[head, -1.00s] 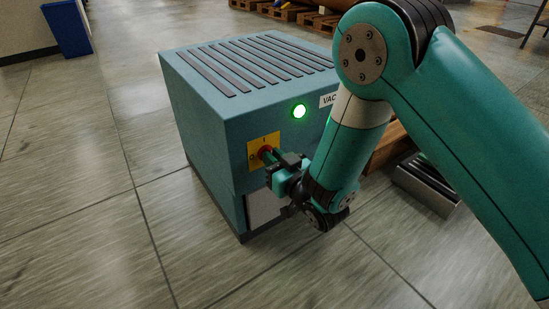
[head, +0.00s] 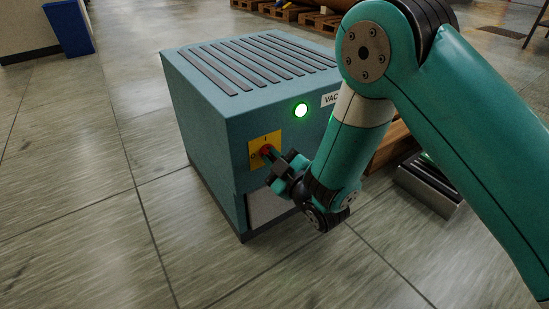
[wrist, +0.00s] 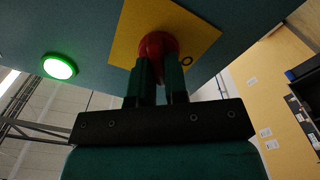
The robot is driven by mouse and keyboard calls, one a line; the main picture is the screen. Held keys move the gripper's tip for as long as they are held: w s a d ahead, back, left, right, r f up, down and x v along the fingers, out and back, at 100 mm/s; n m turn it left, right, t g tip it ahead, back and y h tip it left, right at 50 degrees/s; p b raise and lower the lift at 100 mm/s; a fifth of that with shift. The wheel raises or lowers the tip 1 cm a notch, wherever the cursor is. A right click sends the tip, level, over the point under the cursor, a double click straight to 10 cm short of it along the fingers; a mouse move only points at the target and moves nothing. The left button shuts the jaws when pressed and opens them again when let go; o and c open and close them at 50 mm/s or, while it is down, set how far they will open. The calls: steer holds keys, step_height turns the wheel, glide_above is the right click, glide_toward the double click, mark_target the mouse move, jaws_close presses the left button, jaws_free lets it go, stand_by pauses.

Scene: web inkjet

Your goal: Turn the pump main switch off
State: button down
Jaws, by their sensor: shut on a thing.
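The pump is a teal cabinet (head: 210,130) with a slatted top. On its front, a red rotary switch (head: 266,151) sits on a yellow plate (head: 257,139), with an "I" mark above it and an "O" to its left. My gripper (head: 277,163) is at the switch. In the wrist view, the two fingers of my gripper (wrist: 158,82) are closed on the red switch (wrist: 155,45), with the yellow plate (wrist: 128,30) behind it. The handle is partly hidden, so its exact angle is unclear. A green lamp (head: 301,110) is lit; it also shows in the wrist view (wrist: 59,66).
A partly hidden label (head: 330,99) is right of the lamp. A low metal-topped item (head: 427,186) and wooden boards stand right of the cabinet, behind my arm. A blue bin (head: 68,29) and pallets (head: 285,12) are far back. The floor at left and front is clear.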

steer(key=n, duration=0.5)
steer(key=shift+s+f+n, duration=0.1)
steer(key=shift+f+n, duration=0.1)
steer(key=shift+n, duration=0.1)
steer(key=n, duration=0.4)
steer(key=shift+f+n, duration=0.1)
steer(key=shift+n, duration=0.2)
steer(key=c, duration=1.1)
jaws_free()
steer(key=shift+c, duration=0.2)
